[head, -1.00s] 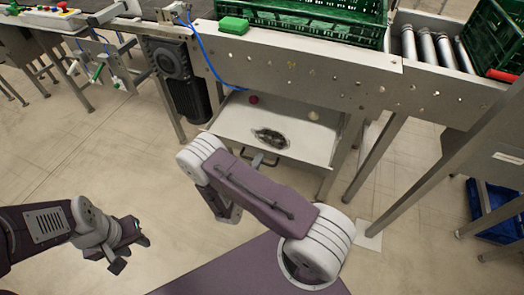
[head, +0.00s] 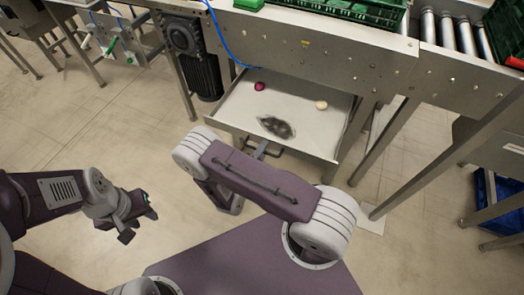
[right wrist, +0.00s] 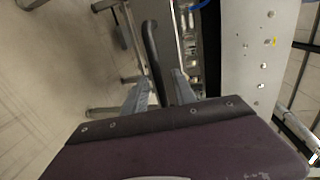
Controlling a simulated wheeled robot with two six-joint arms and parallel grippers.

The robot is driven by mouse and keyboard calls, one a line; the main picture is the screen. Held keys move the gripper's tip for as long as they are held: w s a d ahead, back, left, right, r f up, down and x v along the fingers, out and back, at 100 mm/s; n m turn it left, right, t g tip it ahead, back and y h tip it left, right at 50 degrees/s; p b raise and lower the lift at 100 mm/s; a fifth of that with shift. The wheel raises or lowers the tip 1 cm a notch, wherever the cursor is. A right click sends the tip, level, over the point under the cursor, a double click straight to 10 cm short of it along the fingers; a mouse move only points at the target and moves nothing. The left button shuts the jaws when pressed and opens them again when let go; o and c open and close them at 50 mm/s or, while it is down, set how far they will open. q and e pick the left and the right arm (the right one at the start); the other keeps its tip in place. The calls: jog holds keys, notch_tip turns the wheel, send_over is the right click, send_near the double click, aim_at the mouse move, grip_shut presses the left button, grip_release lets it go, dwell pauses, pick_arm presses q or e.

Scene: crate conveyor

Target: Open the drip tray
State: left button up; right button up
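The drip tray (head: 228,115) is a shallow pale metal drawer under the conveyor. In the head view it stands out from below the frame, with its inside showing. In it lie a dark reddish round thing (head: 260,86), a pale round thing (head: 321,105) and a dark patch (head: 277,127). Its dark bar handle (right wrist: 152,45) passes between the fingers of my right gripper (right wrist: 160,86), which look closed on it. In the head view my right arm hides most of that gripper. My left gripper (head: 139,222) is open and empty over the floor at left.
The conveyor frame (head: 330,45) runs above the tray, with a green crate (head: 375,12) on top. A dark motor (head: 190,55) hangs left of the tray. Metal legs (head: 400,150) and a blue bin (head: 500,205) stand at right.

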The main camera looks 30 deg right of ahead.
jog(key=p+v, duration=0.1)
jog(key=v, duration=0.8)
jog(key=shift+s, duration=0.1)
